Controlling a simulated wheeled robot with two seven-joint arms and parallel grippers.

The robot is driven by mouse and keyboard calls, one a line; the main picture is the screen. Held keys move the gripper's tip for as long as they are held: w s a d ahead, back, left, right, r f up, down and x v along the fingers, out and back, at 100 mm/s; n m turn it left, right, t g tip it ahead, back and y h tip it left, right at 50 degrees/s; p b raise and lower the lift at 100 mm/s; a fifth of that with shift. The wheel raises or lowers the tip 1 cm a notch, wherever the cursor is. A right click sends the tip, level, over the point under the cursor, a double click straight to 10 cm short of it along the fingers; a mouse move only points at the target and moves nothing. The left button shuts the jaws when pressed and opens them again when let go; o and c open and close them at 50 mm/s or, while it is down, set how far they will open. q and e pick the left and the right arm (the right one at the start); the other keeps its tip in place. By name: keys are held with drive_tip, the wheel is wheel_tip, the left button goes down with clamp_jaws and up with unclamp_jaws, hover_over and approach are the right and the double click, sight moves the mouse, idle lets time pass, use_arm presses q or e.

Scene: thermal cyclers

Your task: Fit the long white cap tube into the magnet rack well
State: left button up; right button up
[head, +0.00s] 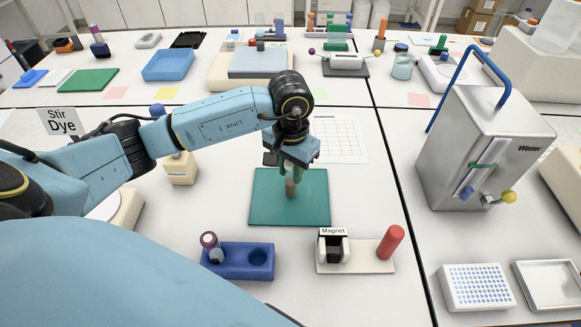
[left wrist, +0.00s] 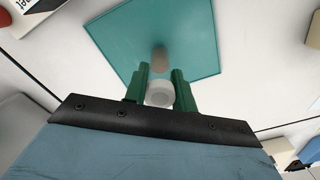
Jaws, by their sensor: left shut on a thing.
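My left gripper (head: 291,175) is above the green mat (head: 262,207), pointing down. Its green fingers also show in the left wrist view (left wrist: 159,88), shut around the white-capped tube (left wrist: 159,94). The tube's brownish body (head: 290,187) hangs below the fingers in the head view; I cannot tell if its lower end touches the mat. The magnet rack (head: 333,260), labelled "Magnet", stands nearer to me and right of the gripper, on a pale base with a dark block between white parts. Its well opening is not clearly visible. My right gripper is not in view.
A blue rack (head: 232,266) left of the magnet rack holds a purple-capped tube (head: 211,245) beside an empty hole. A red cylinder (head: 390,242) stands on the magnet rack's base. A metal water unit (head: 485,150) is at the right. The table between mat and racks is clear.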

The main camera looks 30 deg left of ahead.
use_arm(q)
drive_tip(key=shift+f, duration=0.15)
drive_tip(key=o, duration=1)
